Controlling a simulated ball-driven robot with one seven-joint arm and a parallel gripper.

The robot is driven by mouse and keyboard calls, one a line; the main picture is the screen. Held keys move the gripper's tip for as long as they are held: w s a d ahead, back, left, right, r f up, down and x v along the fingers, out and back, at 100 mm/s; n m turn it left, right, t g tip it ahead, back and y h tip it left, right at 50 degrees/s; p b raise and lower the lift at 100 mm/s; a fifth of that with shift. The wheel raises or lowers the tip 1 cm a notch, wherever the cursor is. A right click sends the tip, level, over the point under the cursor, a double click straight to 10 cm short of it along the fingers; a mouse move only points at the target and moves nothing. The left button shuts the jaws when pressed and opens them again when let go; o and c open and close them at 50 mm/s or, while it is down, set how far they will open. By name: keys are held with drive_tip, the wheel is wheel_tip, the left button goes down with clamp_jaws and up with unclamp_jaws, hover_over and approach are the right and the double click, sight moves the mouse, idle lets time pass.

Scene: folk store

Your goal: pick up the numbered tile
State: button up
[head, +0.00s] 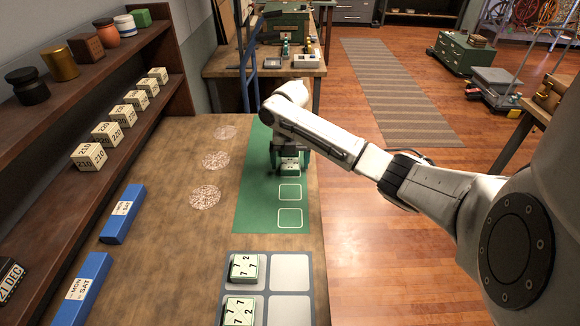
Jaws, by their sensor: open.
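My gripper (290,162) is open and low over the far part of the green mat (255,205). A pale tile with a dark green edge (290,169) shows between its fingers; it seems to sit on the mat, and the gripper hides its far part. Its marking is too small to read. Two white numbered tiles stand in the left column of the grey tray at the front: one tile (243,267) marked with 7s and a 2, and a nearer tile (239,311) marked with 7s and a 2.
Two white square outlines on the mat nearer me are empty. The tray's right cells (290,272) are empty. Blue boxes (122,214) and a shelf with numbered blocks (120,115) line the left. Speckled round patches (205,197) mark the wooden table.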

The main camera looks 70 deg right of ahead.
drive_tip(key=shift+c, duration=0.3)
drive_tip(key=c, duration=1.2)
drive_tip(key=shift+r, duration=0.1)
